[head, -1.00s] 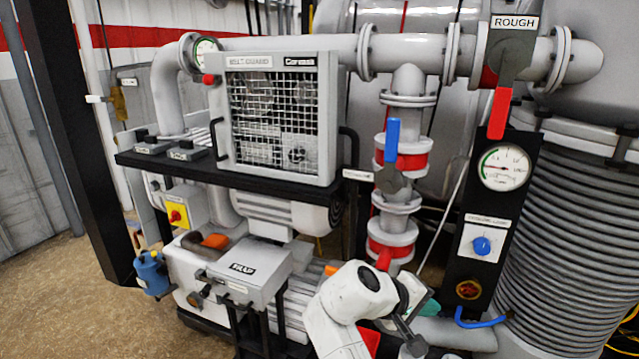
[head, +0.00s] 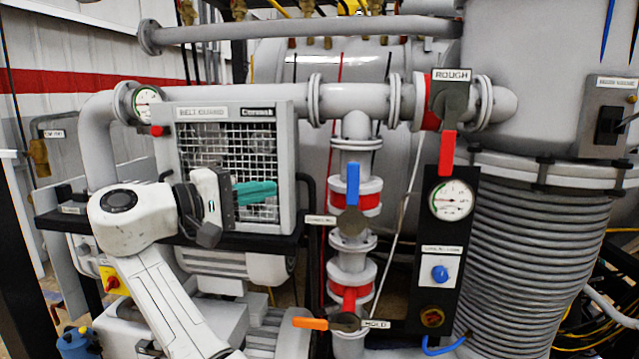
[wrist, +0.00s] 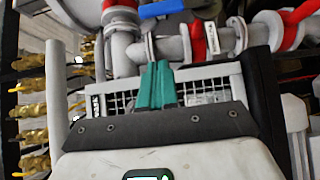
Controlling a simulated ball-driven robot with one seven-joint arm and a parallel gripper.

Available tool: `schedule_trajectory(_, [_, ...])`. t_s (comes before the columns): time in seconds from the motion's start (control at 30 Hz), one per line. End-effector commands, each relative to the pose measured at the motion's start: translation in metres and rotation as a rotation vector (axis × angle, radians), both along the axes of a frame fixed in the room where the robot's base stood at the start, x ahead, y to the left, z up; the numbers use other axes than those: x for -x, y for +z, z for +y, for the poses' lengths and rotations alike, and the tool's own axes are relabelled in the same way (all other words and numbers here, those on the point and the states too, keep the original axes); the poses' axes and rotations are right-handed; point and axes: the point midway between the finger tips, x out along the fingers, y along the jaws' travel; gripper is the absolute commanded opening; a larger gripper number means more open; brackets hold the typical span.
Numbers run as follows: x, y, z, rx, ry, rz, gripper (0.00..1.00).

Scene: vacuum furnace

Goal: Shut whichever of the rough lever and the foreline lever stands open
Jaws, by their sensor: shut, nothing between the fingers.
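The rough lever (head: 447,152) has a red handle hanging straight down, across its horizontal pipe under the ROUGH label. A blue-handled lever (head: 353,184) points straight up, in line with its vertical pipe; the small label on its left is hard to read, but it appears to be the foreline lever. My gripper (head: 258,192) is shut and empty, its teal fingers pointing right in front of the belt guard, left of and apart from the blue handle. In the wrist view, the shut fingers (wrist: 157,85) are below the blue handle (wrist: 165,8).
An orange HOLD lever (head: 310,323) lies crosswise on the same vertical pipe, below the blue one. The belt guard cage (head: 270,118) is close behind my gripper. A black gauge panel (head: 457,235) stands right of the pipe. A thin slanted rod (head: 396,235) runs between them.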

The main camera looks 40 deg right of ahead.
Motion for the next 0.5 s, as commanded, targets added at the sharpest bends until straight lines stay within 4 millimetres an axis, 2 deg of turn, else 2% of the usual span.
schedule_trajectory(0.27, [0.0, -0.001, -0.004, -0.002, 0.0, 0.0, 0.0])
schedule_trajectory(0.37, [0.002, -0.001, -0.013, -0.002, -0.001, 0.001, 0.0])
schedule_trajectory(0.5, [0.005, 0.0, -0.035, -0.003, -0.002, 0.0, 0.0])
